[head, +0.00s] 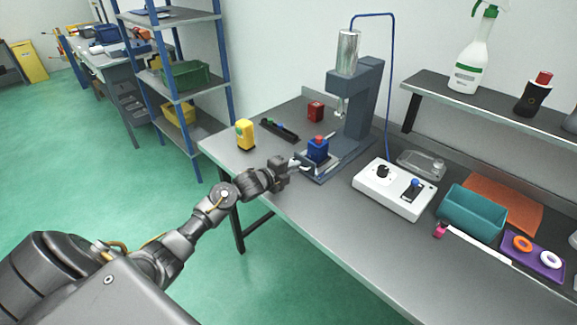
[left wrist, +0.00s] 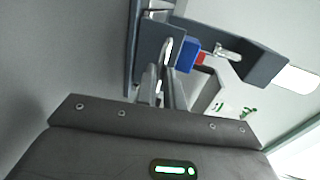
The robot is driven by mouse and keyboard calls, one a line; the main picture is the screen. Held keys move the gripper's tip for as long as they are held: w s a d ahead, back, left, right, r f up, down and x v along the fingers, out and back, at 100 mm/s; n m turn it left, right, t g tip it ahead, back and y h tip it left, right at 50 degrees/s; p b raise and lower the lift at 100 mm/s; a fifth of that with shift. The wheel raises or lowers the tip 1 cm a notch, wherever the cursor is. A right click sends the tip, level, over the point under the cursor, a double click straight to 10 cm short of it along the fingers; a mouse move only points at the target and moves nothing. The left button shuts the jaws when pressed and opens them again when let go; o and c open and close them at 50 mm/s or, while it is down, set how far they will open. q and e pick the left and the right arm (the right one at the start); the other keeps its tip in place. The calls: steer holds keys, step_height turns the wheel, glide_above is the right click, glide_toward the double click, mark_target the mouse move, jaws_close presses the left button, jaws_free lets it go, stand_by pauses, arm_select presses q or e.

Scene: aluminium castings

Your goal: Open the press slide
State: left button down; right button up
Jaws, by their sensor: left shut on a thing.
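The press (head: 366,98) stands on the grey bench, with a silver cylinder on top and a ram pointing down. Its slide (head: 324,160) is at the front of the base and carries a blue block (head: 317,151) with a red top. My left gripper (head: 295,165) is at the near left end of the slide, shut on the slide's handle. In the left wrist view the fingers (left wrist: 166,88) close around the light loop-shaped handle (left wrist: 167,50), beside the blue block (left wrist: 187,57). The fingertips are small and partly hidden in the head view. My right gripper is out of view.
A yellow object (head: 245,135), a black tray (head: 279,130) and a red block (head: 315,111) lie left of the press. A white control box (head: 390,190) and a teal bin (head: 470,214) stand to the right.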

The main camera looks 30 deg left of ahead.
arm_select(q)
steer(key=c, duration=2)
jaws_free()
steer(key=o, duration=0.5)
steer(key=shift+s, duration=0.1)
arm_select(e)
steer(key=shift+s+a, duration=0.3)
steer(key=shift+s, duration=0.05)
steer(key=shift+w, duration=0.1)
